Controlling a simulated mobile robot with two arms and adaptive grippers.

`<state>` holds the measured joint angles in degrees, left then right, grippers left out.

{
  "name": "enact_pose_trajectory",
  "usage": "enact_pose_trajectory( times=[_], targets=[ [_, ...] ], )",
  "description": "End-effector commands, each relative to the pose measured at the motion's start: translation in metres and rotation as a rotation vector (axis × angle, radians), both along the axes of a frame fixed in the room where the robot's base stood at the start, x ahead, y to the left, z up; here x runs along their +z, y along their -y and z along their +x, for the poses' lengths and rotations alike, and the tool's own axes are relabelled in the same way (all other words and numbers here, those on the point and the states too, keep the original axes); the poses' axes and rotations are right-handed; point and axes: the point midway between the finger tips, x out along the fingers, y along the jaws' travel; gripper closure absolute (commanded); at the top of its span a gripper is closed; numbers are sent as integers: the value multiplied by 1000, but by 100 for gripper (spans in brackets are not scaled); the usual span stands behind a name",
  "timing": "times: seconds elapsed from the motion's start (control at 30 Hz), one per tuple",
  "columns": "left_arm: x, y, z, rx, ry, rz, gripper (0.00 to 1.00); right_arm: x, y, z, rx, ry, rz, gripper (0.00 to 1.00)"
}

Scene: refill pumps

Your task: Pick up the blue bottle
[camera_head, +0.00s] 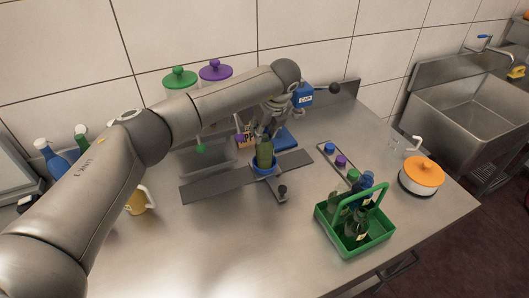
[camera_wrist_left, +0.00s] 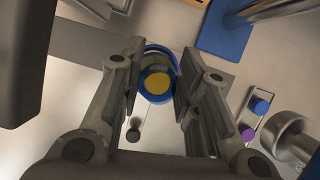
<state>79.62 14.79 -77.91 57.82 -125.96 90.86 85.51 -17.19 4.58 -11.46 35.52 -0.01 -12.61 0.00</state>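An olive-green looking bottle (camera_head: 265,151) stands upright in a blue round holder (camera_head: 264,170) at the middle of the counter. My left gripper (camera_head: 268,128) is over it, one finger on each side of its upper part. In the left wrist view, yellow shows in the bottle (camera_wrist_left: 157,83) between the fingers of my left gripper (camera_wrist_left: 160,75), which look spread with small gaps. Contact is hard to judge. Blue bottles (camera_head: 367,181) stand with green ones in a green carrier (camera_head: 348,240) at the right. Another blue bottle (camera_head: 52,160) is at the far left. My right gripper is not in view.
An orange-lidded pot (camera_head: 422,175) stands near the right edge. Canisters with green and purple lids (camera_head: 216,70) are behind my arm. The front middle counter is clear.

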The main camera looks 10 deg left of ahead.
Motion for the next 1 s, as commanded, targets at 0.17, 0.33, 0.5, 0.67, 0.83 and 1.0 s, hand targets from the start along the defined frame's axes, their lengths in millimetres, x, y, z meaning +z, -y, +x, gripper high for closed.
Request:
enact_pose_trajectory(
  times=[0.17,0.33,0.5,0.67,0.83,1.0],
  targets=[
    [0,0,0,0,0,0,97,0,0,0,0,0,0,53],
    [0,0,0,0,1,-1,100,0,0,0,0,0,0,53],
    [2,0,1,-1,2,-1,100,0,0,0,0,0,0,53],
    [2,0,1,0,2,-1,100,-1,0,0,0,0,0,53],
    [8,1,1,-1,4,-2,100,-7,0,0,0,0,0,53],
    [21,1,1,-1,6,-1,100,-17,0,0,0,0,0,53]
  ],
)
